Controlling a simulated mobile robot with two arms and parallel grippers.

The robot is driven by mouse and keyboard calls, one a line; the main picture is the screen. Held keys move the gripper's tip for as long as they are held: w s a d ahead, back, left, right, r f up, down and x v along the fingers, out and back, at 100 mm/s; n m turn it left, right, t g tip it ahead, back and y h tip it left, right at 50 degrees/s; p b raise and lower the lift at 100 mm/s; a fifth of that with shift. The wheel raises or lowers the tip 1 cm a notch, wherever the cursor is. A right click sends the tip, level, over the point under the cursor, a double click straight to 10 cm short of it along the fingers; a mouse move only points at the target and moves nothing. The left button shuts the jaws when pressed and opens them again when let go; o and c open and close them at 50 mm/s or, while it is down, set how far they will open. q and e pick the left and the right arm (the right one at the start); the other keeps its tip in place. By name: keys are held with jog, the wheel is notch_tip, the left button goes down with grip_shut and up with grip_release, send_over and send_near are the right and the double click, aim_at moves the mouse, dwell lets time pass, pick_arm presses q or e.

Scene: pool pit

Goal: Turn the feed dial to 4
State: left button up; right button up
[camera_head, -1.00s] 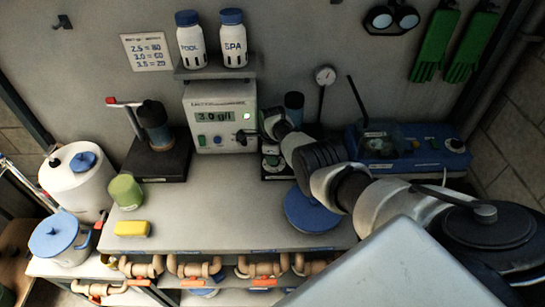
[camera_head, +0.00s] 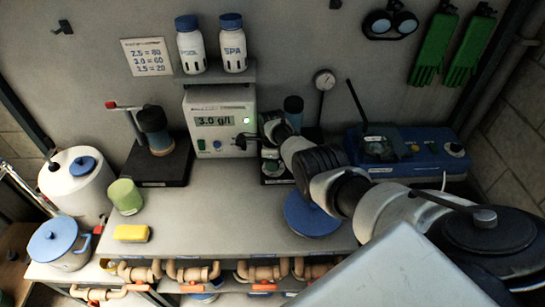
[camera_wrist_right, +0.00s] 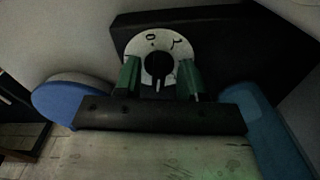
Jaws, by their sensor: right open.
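The feed dial (camera_wrist_right: 158,48) shows in the right wrist view as a round white face with dark figures and a black knob (camera_wrist_right: 157,67) at its middle. The knob has a pale mark at its lower end. My right gripper (camera_wrist_right: 159,78) is open, with one green finger on each side of the knob. I cannot tell whether the fingers touch it. In the head view my right gripper (camera_head: 270,153) is at the small black unit (camera_head: 276,180) right of the meter, and the arm hides much of it. My left gripper is not in view.
The grey meter (camera_head: 220,120) reads 3.0 g/l. A blue device (camera_head: 430,150) stands at the right, and a blue round lid (camera_head: 310,216) lies on the bench (camera_head: 215,205). A green cup (camera_head: 125,196) and a yellow sponge (camera_head: 131,233) are at the left. The bench middle is clear.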

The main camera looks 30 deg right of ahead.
jog(key=shift+r, duration=0.45)
notch_tip(320, 180, up, 4)
jog(key=p, duration=0.2)
jog(key=shift+r+p, duration=0.1)
jog(key=shift+p, duration=0.3)
jog(key=shift+r, duration=2.8)
jog(key=shift+s+f, duration=0.1)
